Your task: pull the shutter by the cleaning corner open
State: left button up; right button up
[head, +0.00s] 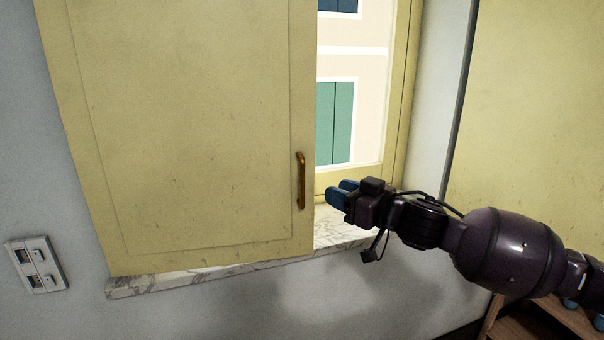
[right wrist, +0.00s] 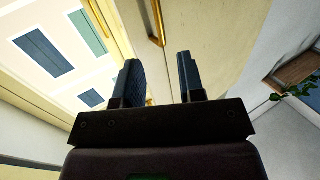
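The yellow shutter (head: 190,130) covers the left part of the window in the head view. Its brass handle (head: 301,180) is upright near the shutter's right edge. My right gripper (head: 338,194) is just right of the handle, in front of the window gap. Its two blue fingers are apart with nothing between them. In the right wrist view the open fingers (right wrist: 160,78) point toward the shutter, and the handle (right wrist: 157,22) lies beyond their tips, apart from them. My left gripper is not in view.
A marble sill (head: 335,232) runs below the shutter. A second yellow panel (head: 545,120) stands at the right. A wall switch plate (head: 34,265) is at the lower left, and a wooden shelf (head: 530,322) at the lower right. A plant (right wrist: 300,90) shows in the wrist view.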

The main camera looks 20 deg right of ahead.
aim_at(304, 178)
jog(key=p+x, duration=0.1)
jog(key=x, duration=0.8)
jog(key=shift+w+f, duration=0.1)
jog(key=shift+w, duration=0.1)
jog(key=shift+x, duration=0.8)
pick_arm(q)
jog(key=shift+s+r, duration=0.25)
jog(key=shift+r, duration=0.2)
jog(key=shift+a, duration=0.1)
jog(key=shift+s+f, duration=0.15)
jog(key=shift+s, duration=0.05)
pick_arm(e)
grip_shut()
